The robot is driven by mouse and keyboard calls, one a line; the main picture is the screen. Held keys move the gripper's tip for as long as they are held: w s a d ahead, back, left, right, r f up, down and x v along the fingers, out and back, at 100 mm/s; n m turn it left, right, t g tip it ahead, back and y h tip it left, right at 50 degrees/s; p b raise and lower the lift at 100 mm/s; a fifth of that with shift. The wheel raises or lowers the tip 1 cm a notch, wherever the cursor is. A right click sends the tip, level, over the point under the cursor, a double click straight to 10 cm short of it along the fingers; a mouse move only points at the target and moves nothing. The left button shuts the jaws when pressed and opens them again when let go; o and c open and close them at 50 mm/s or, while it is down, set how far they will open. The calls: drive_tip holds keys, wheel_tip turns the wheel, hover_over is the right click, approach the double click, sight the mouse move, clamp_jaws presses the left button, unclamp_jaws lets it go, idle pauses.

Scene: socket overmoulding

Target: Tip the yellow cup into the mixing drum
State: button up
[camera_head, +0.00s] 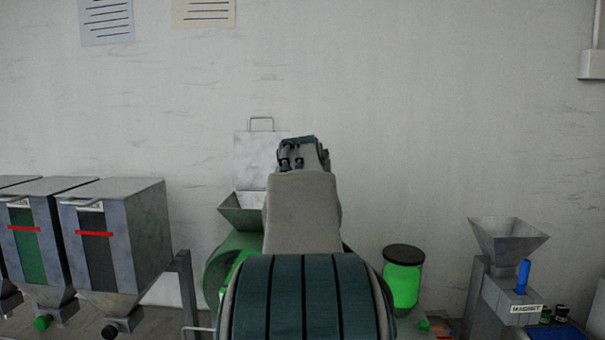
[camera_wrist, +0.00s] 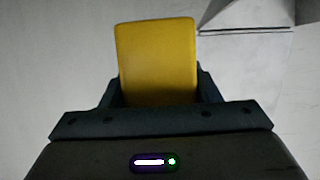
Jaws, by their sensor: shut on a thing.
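The yellow cup (camera_wrist: 157,60) fills the middle of the wrist view, between the dark fingers of my gripper (camera_wrist: 158,92). My gripper is shut on it. Only one flat yellow side shows; the cup's mouth and contents are hidden, and its tilt cannot be told. In the head view my arm hides the gripper and the cup. A green drum (camera_head: 226,262), likely the mixing drum, stands partly behind my arm, with a grey hopper funnel (camera_head: 240,210) at its upper left. Its opening is mostly hidden. In the wrist view a grey metal edge (camera_wrist: 240,14) shows at the upper right, beyond the cup.
Grey hopper bins (camera_head: 135,235) with red level marks stand at the left. A green jar with a black lid (camera_head: 403,278) stands right of my arm. A machine labelled magnet with a funnel (camera_head: 507,240) stands at the far right.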

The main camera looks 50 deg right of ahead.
drive_tip(key=shift+r+p, duration=1.4)
drive_tip(key=shift+r, duration=0.6)
